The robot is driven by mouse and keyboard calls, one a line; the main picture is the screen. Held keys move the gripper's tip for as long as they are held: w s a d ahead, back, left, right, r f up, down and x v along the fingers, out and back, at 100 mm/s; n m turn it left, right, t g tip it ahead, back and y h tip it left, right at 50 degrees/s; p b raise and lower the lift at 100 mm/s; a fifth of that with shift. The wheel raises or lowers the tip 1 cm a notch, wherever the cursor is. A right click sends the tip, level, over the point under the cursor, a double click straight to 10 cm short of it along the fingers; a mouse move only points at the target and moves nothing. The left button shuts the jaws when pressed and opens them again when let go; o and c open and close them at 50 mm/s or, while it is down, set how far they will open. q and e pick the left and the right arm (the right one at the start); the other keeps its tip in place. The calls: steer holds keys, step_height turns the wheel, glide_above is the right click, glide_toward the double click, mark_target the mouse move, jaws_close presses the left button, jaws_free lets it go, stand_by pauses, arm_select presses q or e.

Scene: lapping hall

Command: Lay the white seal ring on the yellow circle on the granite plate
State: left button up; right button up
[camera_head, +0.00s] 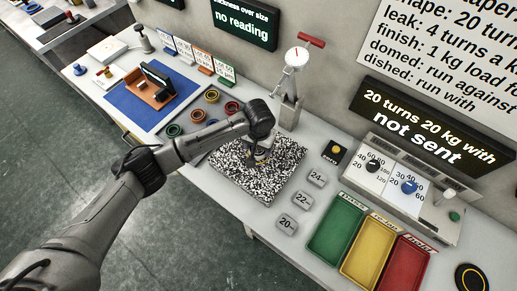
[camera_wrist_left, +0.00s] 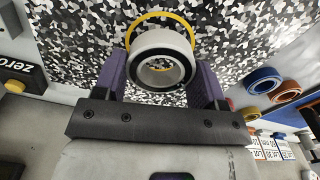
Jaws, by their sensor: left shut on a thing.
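The white seal ring (camera_wrist_left: 160,40), with a dark inner band, sits between the purple fingers of my left gripper (camera_wrist_left: 158,72) in the left wrist view. The gripper is shut on it. In the head view my left gripper (camera_head: 262,157) is over the right part of the speckled granite plate (camera_head: 235,178) and hides the ring. The yellow circle (camera_wrist_left: 161,14) shows in the wrist view behind the ring, which covers its lower part. I cannot tell whether the ring touches the plate. My right gripper is not in view.
Several coloured rings (camera_head: 231,107) lie beyond the plate. A dial stand (camera_head: 290,95) is behind it. Weights (camera_head: 302,199) lie to its right, with green (camera_head: 336,228), yellow (camera_head: 367,248) and red (camera_head: 402,264) trays further right.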

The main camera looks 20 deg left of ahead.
arm_select(q)
steer(key=shift+f, duration=0.8)
steer(key=o, duration=0.9)
steer(key=shift+f, duration=0.1)
steer(key=shift+o, duration=0.2)
step_height(320, 180, up, 12)
steer(key=p, duration=0.2)
